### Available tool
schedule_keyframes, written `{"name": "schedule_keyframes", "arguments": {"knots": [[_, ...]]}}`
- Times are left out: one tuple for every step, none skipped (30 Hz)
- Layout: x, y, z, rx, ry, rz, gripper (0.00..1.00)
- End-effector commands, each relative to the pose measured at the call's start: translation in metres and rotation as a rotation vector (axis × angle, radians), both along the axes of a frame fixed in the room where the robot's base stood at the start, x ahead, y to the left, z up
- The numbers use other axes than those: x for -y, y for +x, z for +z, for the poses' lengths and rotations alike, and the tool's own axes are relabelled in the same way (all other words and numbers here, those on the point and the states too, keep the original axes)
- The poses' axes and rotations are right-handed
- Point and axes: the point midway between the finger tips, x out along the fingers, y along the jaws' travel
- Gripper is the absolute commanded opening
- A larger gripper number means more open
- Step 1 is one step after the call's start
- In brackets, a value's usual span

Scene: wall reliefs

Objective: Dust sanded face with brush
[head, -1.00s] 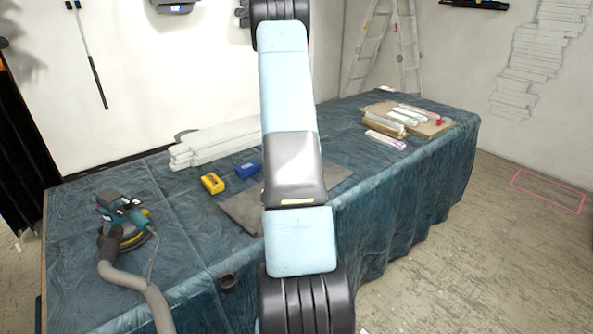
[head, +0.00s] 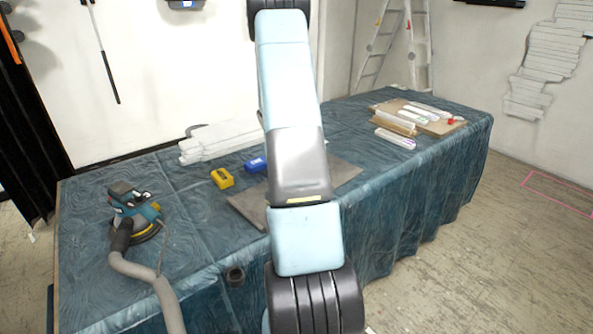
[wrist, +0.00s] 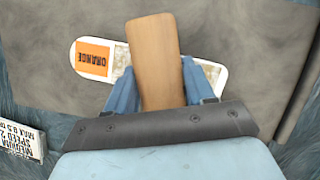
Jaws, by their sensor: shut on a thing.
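In the wrist view my gripper (wrist: 160,90) is shut on a plain wooden handle (wrist: 158,50), which stands between its two blue fingers. I take it for the brush's handle; no bristles show. Behind it a white round-ended piece with an orange label reading "ORANGE" (wrist: 93,58) lies on a grey sheet (wrist: 235,25). The handle and fingers hide the middle of that piece, and I cannot tell whether it is the sanded face. In the head view my arm hides the gripper and the middle of the grey sheet (head: 345,172).
The long table has a blue cover (head: 205,240). A ladder (head: 416,50) stands behind.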

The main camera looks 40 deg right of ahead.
Motion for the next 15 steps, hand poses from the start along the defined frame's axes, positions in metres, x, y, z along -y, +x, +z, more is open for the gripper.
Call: {"name": "schedule_keyframes", "arguments": {"knots": [[-0.002,0.0,0.0,0.0,0.0,0.0,0.29],[-0.002,0.0,0.0,0.0,0.0,0.0,0.29],[-0.003,0.0,0.0,0.0,-0.001,-0.001,0.29],[-0.003,0.0,0.0,0.0,-0.001,-0.001,0.29],[-0.004,0.001,0.0,0.0,-0.001,-0.001,0.29],[-0.005,0.001,0.0,0.001,-0.001,0.0,0.29],[-0.007,0.001,0.0,0.001,-0.001,0.0,0.29],[-0.009,0.001,0.0,0.001,-0.001,0.0,0.29],[-0.011,0.002,0.0,0.001,-0.001,0.0,0.29],[-0.013,0.002,0.0,0.001,-0.001,0.0,0.29],[-0.016,0.002,-0.001,0.001,-0.001,0.0,0.29],[-0.019,0.002,-0.001,0.001,0.0,0.001,0.29],[-0.021,0.002,-0.001,0.0,-0.001,0.001,0.29],[-0.023,0.002,-0.001,0.001,0.0,0.001,0.29],[-0.025,0.002,-0.001,0.001,0.0,0.001,0.29]]}}
